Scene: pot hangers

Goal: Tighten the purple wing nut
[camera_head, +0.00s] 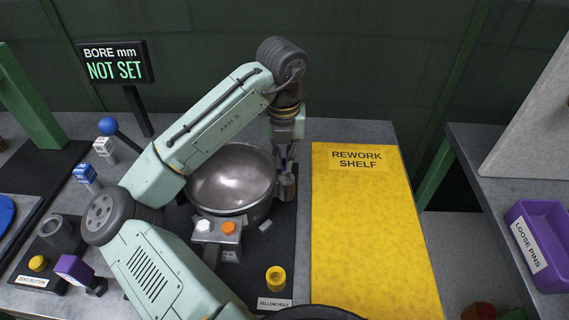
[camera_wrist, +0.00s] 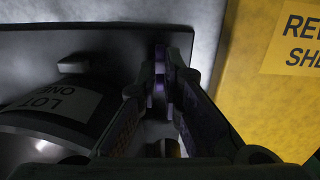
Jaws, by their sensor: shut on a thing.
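My gripper (camera_head: 286,172) points down at the right side of a round metal pot (camera_head: 232,178) in the head view. In the wrist view its two fingers (camera_wrist: 162,85) are closed together around a dark purple piece (camera_wrist: 159,92), which looks like the purple wing nut. The fingers hide most of it, and its wings cannot be made out. In the head view only a trace of purple shows between the fingers. A grey cylindrical piece (camera_head: 287,189) is just below the fingertips.
A bracket (camera_head: 218,232) with white and orange knobs is in front of the pot. A yellow ring (camera_head: 276,278) is by the YELLOW HOLE label. The yellow rework shelf (camera_head: 370,230) at right is clear. A purple block (camera_head: 73,268) is at lower left. A sign (camera_head: 115,64) reads NOT SET.

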